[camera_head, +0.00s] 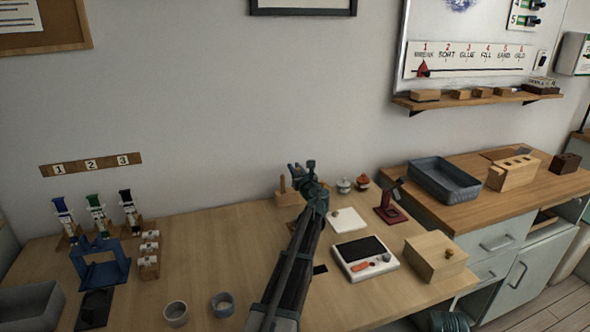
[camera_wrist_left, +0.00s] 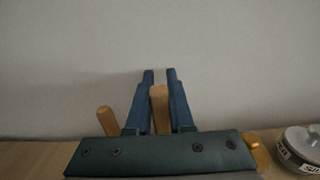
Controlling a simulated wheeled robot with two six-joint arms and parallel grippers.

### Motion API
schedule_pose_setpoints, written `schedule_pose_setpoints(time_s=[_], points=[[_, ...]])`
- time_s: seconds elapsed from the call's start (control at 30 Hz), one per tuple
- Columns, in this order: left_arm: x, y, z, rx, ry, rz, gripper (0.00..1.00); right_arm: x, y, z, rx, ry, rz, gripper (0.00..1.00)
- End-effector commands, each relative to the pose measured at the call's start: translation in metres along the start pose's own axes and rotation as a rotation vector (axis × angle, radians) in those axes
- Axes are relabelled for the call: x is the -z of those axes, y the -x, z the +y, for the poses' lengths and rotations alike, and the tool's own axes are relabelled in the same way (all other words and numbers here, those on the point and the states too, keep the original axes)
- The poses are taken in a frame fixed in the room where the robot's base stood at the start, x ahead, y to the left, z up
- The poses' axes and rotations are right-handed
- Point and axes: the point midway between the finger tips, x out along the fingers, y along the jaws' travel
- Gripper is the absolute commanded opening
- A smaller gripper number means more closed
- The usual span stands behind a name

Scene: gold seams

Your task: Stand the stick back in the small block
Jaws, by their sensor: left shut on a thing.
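My left gripper (camera_head: 296,168) is at the back of the table near the wall, its fingers pointing away. In the left wrist view a light wooden stick (camera_wrist_left: 158,105) stands between the two blue fingers (camera_wrist_left: 160,92), and they are shut on it. A small wooden block (camera_head: 286,198) with an upright peg (camera_head: 282,184) sits just below the gripper in the head view, partly hidden by my arm. Another wooden peg (camera_wrist_left: 105,121) shows left of the fingers in the wrist view. The held stick's lower end is hidden, so I cannot tell whether it touches the block.
Small lidded jars (camera_head: 344,186), a white tile (camera_head: 347,220) and a dark red stand (camera_head: 390,206) are right of the gripper. A scale (camera_head: 365,258) and a wooden box (camera_head: 435,257) are nearer. A jar also shows in the wrist view (camera_wrist_left: 302,148). The table's left-middle is clear.

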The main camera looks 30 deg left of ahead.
Motion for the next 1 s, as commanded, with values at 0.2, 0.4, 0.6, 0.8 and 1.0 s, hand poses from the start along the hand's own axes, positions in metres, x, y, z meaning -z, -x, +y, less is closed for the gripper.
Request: schedule_pose_setpoints(time_s=[0.2,0.4,0.6,0.8,1.0], points=[[0.0028,0.0,0.0,0.0,0.0,0.0,0.0,0.0002,-0.0028,-0.0003,0.0,0.0,0.0,0.5],[0.0049,0.0,0.0,0.0,0.0,0.0,0.0,0.0003,-0.0049,-0.0005,0.0,0.0,0.0,0.5],[0.0045,0.0,0.0,0.0,0.0,0.0,0.0,0.0003,-0.0045,-0.0004,0.0,0.0,0.0,0.5],[0.0045,0.0,0.0,0.0,0.0,0.0,0.38,0.0003,-0.0045,-0.0004,0.0,0.0,0.0,0.5],[0.0045,0.0,0.0,0.0,0.0,0.0,0.55,0.0003,-0.0045,-0.0004,0.0,0.0,0.0,0.5]])
